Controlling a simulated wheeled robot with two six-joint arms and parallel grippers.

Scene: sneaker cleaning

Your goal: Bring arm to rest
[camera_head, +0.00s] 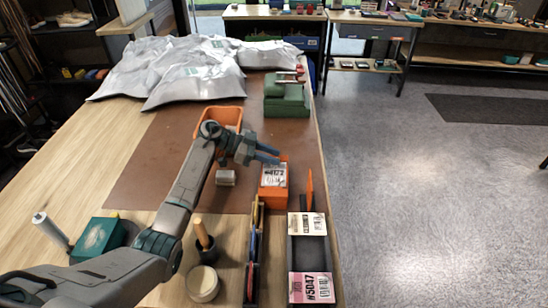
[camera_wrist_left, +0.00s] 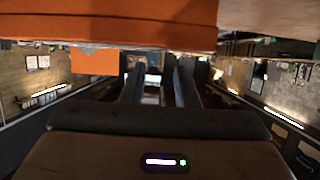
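My left arm reaches in from the lower left over the table. My left gripper (camera_head: 268,154) hangs over the brown mat, just left of and above the orange box with the #4172 label (camera_head: 273,182). Its two bluish fingers are apart with nothing visible between them. The wrist view also shows the fingers (camera_wrist_left: 160,86) with a gap between them. A large orange surface (camera_wrist_left: 110,22) fills the top of that view; I cannot tell which object it is. My right gripper is in neither view.
An orange bin (camera_head: 220,117) stands behind my wrist. A dark tray (camera_head: 308,252) with label cards lies at the right edge. A cup with a wooden handle (camera_head: 203,240), a round tin (camera_head: 202,284) and a green box (camera_head: 98,238) are near. Silver bags (camera_head: 190,70) cover the far end.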

